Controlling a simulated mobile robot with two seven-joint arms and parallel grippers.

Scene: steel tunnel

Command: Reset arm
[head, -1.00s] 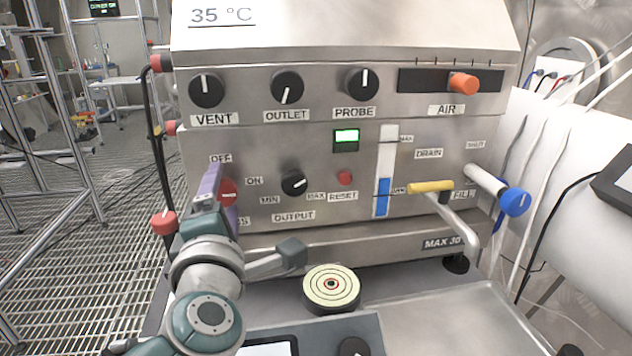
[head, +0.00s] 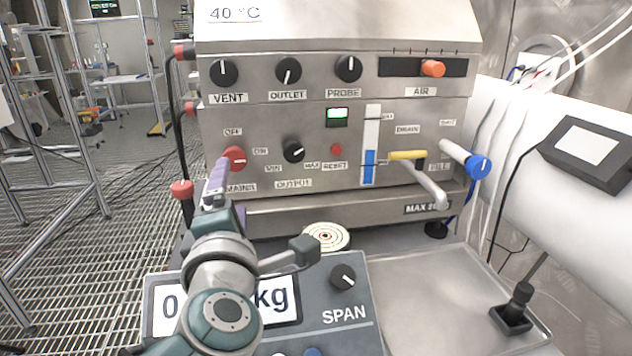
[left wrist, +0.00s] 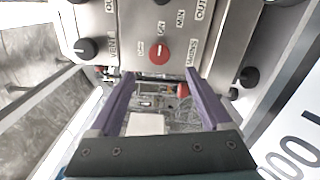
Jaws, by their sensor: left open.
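My left gripper (head: 217,178) is in front of the lower left of a steel machine (head: 330,225). Its purple fingers point toward the machine. In the left wrist view the two fingers (left wrist: 160,80) are spread apart with nothing held between them. The red MAINS knob (head: 235,157) is just beyond the fingertips in the head view. In the left wrist view the red knob (left wrist: 159,50) lies past the fingertips, apparently not gripped. The gripper hides part of the panel's lower left. My right gripper is not in view.
A scale (head: 350,325) with a "kg" display and SPAN knob stands below my left arm. A round ringed disc (head: 326,236) is behind it. A steel tray (head: 420,290) lies right. A yellow-handled lever (head: 408,155) and blue-ended handle (head: 479,167) stick out.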

